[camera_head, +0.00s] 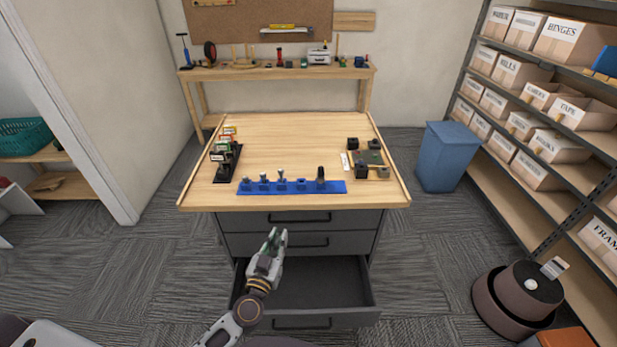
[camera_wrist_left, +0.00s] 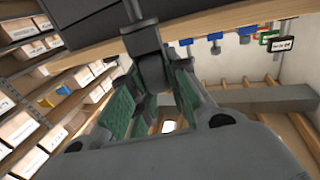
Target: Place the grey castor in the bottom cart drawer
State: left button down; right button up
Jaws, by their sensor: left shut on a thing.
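My left gripper (camera_head: 277,243) is in front of the cart's drawers, above the left part of the open bottom drawer (camera_head: 325,278). Its green-padded fingers are shut on a grey part, which looks like the grey castor (camera_wrist_left: 143,40) in the left wrist view. The fingers hide much of it, and it barely shows in the head view. The bottom drawer is pulled out and its visible floor is bare. The two drawers above (camera_head: 300,241) are shut. My right gripper is not in view.
The cart's wooden top (camera_head: 290,145) overhangs behind the gripper. On it stand a blue rack (camera_head: 335,187) with several castors, a dark tray of small boxes (camera_head: 226,165) and dark blocks (camera_head: 365,165). A blue bin (camera_head: 449,155) and shelving stand right.

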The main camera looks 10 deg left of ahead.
pick_arm(q)
jog(key=shift+d+r, duration=0.1)
jog(key=shift+r, duration=0.1)
jog(key=d+r+m+g+h, duration=0.2)
jog(key=d+r+m+h, duration=0.2)
jog(key=d+r, duration=0.3)
jog(key=s+d+r+m+g+h, duration=0.1)
jog(key=d+r+m+h, duration=0.3)
jog(key=r, duration=1)
jog(key=shift+d+r+g+h, duration=0.15)
jog(key=shift+d+g+h, duration=0.45)
jog(key=shift+d+h, duration=1.25)
dwell(0.7)
